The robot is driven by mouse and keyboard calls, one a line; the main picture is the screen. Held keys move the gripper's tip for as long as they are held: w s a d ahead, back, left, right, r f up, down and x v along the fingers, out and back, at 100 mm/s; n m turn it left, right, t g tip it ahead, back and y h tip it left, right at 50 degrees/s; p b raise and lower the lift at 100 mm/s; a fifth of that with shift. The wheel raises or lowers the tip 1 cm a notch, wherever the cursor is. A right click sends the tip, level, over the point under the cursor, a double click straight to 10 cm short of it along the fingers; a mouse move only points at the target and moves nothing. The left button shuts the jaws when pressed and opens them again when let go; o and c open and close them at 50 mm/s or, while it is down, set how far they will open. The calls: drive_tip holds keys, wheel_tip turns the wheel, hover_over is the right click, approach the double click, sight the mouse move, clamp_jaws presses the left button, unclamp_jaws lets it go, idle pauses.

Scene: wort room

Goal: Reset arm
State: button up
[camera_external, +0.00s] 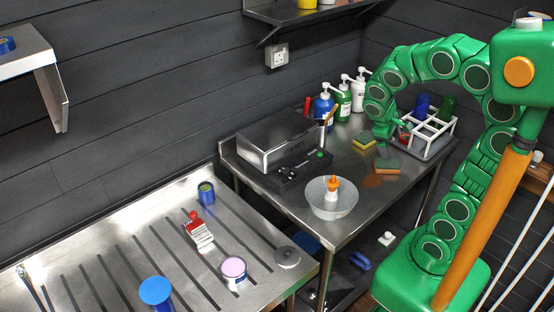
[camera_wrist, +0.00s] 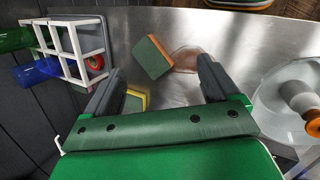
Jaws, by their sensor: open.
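My gripper (camera_external: 383,143) hangs low over the back right of the steel table (camera_external: 345,232), at the end of my green arm. In the wrist view my gripper (camera_wrist: 157,82) has its two dark fingers spread wide, with nothing held between them. A green sponge with an orange side (camera_external: 387,166) lies on the table near the gripper; it also shows just ahead of and between the fingers (camera_wrist: 152,57). A yellow and green sponge (camera_external: 363,142) lies left of the gripper; in the wrist view it is partly hidden by the left finger (camera_wrist: 135,103).
A white rack (camera_external: 437,128) with blue and green cups stands close right of the gripper. Pump bottles (camera_external: 343,101) stand behind. A bowl (camera_external: 333,208) holding an orange-capped bottle (camera_external: 333,187) is in front. A steel box (camera_external: 278,143) is at left.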

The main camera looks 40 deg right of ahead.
drive_tip(key=s+a+m+y, duration=0.2)
drive_tip(key=s+a+y, duration=0.2)
drive_tip(key=s+a, duration=0.5)
drive_tip(key=shift+s+a+y, duration=0.3)
drive_tip(key=shift+s, duration=1.6)
